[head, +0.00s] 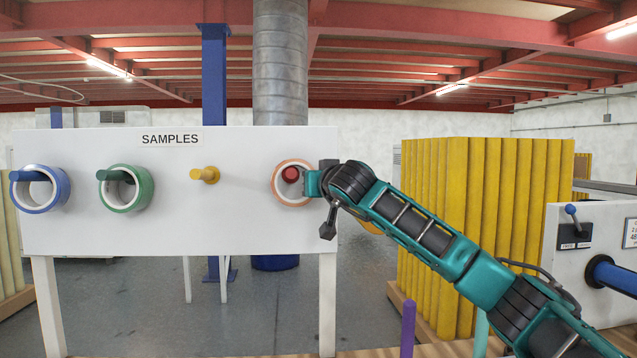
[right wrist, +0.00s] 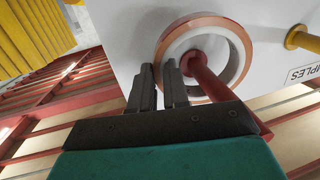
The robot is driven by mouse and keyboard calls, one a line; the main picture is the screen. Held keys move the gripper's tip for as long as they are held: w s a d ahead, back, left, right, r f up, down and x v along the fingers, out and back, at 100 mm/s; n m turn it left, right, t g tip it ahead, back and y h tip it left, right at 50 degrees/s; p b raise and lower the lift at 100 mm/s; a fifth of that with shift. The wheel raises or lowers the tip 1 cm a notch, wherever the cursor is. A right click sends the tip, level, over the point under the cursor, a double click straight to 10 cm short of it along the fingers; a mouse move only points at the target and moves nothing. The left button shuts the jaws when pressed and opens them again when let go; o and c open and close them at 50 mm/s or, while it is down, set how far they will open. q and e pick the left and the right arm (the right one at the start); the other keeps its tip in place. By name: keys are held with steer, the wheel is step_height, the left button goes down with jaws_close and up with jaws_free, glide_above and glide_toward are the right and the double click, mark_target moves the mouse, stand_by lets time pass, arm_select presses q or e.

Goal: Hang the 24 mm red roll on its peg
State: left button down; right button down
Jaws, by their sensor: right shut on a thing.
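The roll (head: 279,194) is a ring with an orange-red outer band and a pale core. It is at the right end of the white board and also shows in the right wrist view (right wrist: 241,50). The red peg (head: 291,174) passes through its opening; in the right wrist view the peg (right wrist: 207,77) sticks out of the ring toward the camera. My right gripper (head: 308,184) is shut on the roll's rim, on the right side in the head view. Its fingers (right wrist: 162,78) hide part of the rim. My left gripper is not in view.
The board (head: 180,235) is labelled SAMPLES. A blue roll (head: 55,201) and a green roll (head: 143,199) hang to the left. A yellow peg (head: 207,175) is bare. Yellow corrugated panels (head: 470,210) stand behind my right arm. A purple post (head: 408,325) stands in front.

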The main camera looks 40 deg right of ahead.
steer(key=shift+a+f, duration=0.1)
steer(key=shift+f, duration=0.3)
steer(key=c, duration=1)
jaws_free()
steer(key=shift+c, duration=0.2)
steer(key=b+v, duration=0.2)
steer(key=v, duration=1)
steer(key=shift+s, duration=0.4)
steer(key=shift+a, duration=0.15)
steer(key=shift+c, duration=0.3)
